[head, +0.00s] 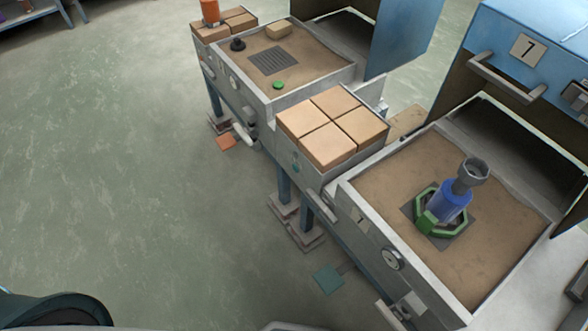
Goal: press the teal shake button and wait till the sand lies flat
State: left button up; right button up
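A small teal spot (295,168), which looks like a button, sits on the front face of the grey unit below the tan blocks. A flat teal pad (328,280) lies on the floor in front of the near station. The near sand bed (390,182) fills a grey-rimmed box and looks mostly level, with slight unevenness at its edges. A blue cylinder (455,196) with a grey cup-like top stands tilted in a green ring (428,221) on a dark plate in this sand. Neither gripper is in view.
Tan blocks (333,126) stand between the stations. The far sand bed (315,68) holds a dark grate, a green disc and a tan block. An open hood (525,58) marked 7 rises behind the near bed. An orange pad (226,141) lies on the floor. The left floor is clear.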

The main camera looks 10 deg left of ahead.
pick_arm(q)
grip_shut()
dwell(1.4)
